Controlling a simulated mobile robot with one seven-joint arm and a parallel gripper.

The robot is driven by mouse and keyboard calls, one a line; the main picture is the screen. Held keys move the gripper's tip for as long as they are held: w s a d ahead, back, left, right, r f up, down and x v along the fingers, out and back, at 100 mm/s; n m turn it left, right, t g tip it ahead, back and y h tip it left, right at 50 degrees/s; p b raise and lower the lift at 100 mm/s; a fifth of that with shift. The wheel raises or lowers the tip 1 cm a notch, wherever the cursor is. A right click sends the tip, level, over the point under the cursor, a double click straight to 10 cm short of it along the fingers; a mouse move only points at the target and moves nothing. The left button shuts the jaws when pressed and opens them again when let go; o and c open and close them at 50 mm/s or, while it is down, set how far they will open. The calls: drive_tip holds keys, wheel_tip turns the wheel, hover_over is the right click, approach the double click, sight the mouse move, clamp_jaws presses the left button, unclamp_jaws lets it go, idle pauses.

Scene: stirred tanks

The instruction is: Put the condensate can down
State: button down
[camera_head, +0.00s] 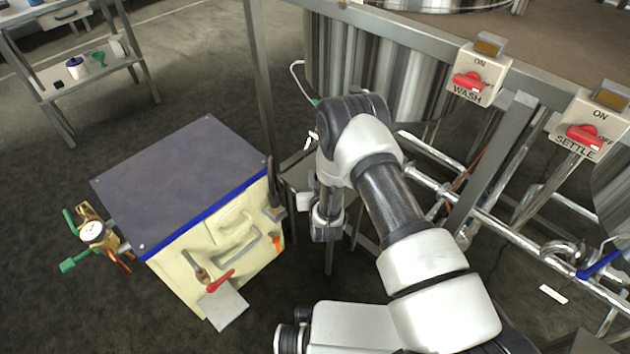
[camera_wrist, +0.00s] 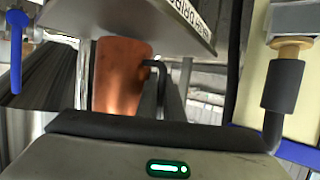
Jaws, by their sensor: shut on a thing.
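My gripper (camera_head: 326,228) hangs low between the cream cabinet and the steel frame in the head view. In the wrist view its housing fills the bottom, and its fingertips are mostly hidden. A copper-orange can (camera_wrist: 120,78) with a dark handle (camera_wrist: 156,78) stands out just beyond the housing, close in front of it. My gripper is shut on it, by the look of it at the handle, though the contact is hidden. The can's base is hidden, so I cannot tell whether it touches anything. I cannot pick the can out in the head view.
A lettered plate (camera_wrist: 178,22) overhangs the can. The cream cabinet (camera_head: 205,250), with red valve handle (camera_head: 220,281) and small shelf (camera_head: 223,306), is left of my gripper. Steel tanks and pipes (camera_head: 470,210) crowd the right. Bare floor lies in front of the cabinet.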

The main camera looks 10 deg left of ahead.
drive_tip(key=shift+f, duration=0.35)
drive_tip(key=c, duration=1.9)
unclamp_jaws()
drive_tip(key=shift+r, duration=0.1)
drive_tip(key=shift+s+r, duration=0.15)
drive_tip(key=shift+s, duration=0.15)
drive_tip(key=p+v, duration=0.3)
drive_tip(key=v, duration=0.8)
drive_tip(key=shift+s, duration=0.15)
